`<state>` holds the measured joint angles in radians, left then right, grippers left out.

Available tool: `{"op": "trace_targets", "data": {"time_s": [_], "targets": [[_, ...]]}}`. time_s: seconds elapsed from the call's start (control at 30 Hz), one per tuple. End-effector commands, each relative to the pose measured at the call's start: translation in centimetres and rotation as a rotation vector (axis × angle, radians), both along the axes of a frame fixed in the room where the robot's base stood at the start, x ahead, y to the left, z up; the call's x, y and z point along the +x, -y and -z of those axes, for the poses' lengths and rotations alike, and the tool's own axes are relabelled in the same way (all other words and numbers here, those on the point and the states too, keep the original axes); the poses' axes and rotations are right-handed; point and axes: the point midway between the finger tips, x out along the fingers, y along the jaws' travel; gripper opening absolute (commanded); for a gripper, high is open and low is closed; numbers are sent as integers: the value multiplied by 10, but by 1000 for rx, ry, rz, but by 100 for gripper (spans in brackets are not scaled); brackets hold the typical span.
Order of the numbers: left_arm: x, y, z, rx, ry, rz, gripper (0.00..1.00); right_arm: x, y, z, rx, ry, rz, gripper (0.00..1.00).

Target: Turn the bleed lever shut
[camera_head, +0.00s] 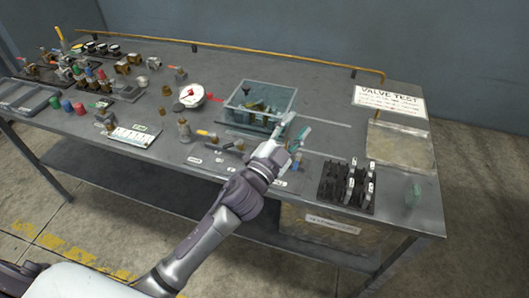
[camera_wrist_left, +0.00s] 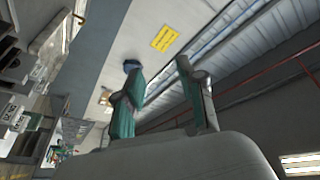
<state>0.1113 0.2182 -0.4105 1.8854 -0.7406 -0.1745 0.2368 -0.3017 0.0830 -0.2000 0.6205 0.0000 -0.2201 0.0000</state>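A round gauge with a white and red face (camera_head: 192,95) stands mid-table, with a red lever (camera_head: 216,99) sticking out to its right. I cannot tell which of these is the bleed lever. My left gripper (camera_head: 295,129) is over the table, in front of the clear bin and right of both levers, touching neither. Its teal-padded fingers also show in the left wrist view (camera_wrist_left: 157,68), apart and with nothing between them. My right gripper is out of view.
A clear bin (camera_head: 262,92) with loose parts stands behind the gripper. A black rack (camera_head: 345,187) with upright pieces is at right, near a VALVE TEST sign (camera_head: 390,101). Several valves and fittings crowd the left. A grey tray (camera_head: 25,98) lies at the left edge.

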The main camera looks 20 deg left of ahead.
Motion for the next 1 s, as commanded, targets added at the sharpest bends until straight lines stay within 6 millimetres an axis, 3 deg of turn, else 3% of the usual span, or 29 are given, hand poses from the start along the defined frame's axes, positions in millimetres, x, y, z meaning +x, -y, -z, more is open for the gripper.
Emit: {"op": "trace_targets", "data": {"time_s": [0.03, 0.1, 0.17, 0.27, 0.37, 0.47, 0.6, 0.7, 0.8, 0.9, 1.0], "targets": [[4, 23, -27, 66, 116, 87, 39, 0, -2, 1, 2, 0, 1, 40], [0, 62, -57, 186, 285, 246, 39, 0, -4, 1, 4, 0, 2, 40], [-9, 97, -71, 320, 415, 402, 39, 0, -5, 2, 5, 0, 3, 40], [-26, 140, -68, 583, 568, 670, 39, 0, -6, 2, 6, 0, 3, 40], [-35, 154, -39, 890, 618, 931, 39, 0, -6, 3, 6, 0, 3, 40], [-27, 132, -3, 1227, 547, 1161, 39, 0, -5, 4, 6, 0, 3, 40], [-1, 51, 21, 1660, 252, 1371, 39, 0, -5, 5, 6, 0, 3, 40], [14, -10, 14, 1867, -12, 1430, 39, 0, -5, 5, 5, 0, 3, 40], [20, -54, -1, 1981, -222, 1441, 39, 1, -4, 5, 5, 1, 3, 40], [20, -76, -10, 2029, -341, 1443, 39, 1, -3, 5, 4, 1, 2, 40], [20, -83, -9, 2040, -378, 1445, 39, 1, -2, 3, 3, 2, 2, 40]]}}
